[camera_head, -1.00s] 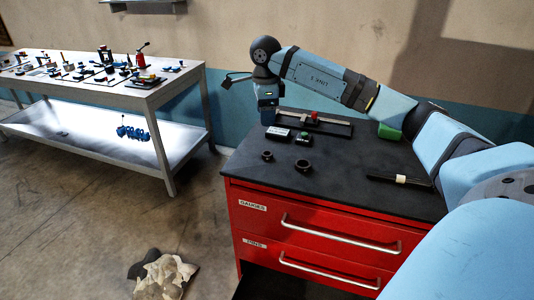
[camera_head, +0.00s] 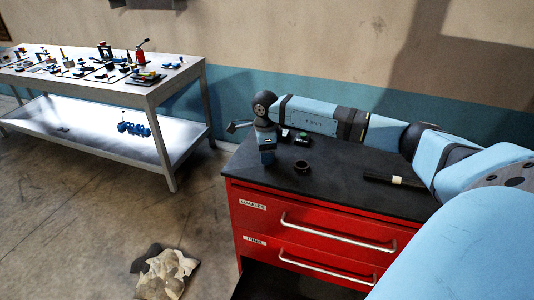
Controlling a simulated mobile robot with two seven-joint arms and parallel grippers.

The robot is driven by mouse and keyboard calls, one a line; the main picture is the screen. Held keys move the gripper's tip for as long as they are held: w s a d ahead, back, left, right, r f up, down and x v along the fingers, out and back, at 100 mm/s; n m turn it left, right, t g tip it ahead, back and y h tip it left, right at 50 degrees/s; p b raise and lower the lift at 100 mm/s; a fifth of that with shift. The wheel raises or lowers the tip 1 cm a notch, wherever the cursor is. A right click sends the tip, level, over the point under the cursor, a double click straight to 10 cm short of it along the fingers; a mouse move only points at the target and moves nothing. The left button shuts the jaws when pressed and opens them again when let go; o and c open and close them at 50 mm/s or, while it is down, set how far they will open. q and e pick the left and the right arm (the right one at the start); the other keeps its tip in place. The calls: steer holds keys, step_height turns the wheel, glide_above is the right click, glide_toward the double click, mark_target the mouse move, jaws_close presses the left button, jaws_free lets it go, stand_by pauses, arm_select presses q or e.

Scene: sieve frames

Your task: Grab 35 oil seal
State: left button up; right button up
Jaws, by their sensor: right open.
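A black ring-shaped seal (camera_head: 302,168) lies flat on the dark top of the red cabinet (camera_head: 345,185). I cannot read any size on it. My right gripper (camera_head: 267,163) points down over the cabinet top, left of this ring and apart from it. It is open. It covers the place where a second, smaller black ring lay, so that ring is hidden now. My left gripper is not in view.
A small dark item with a green top (camera_head: 302,138) sits behind the ring. A dark tool with a white band (camera_head: 393,180) lies at the right. A white workbench (camera_head: 165,88) with several parts stands at the left. A crumpled cloth (camera_head: 166,274) lies on the floor.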

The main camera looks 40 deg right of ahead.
steer(key=c, duration=1)
steer(key=shift+r, duration=0.1)
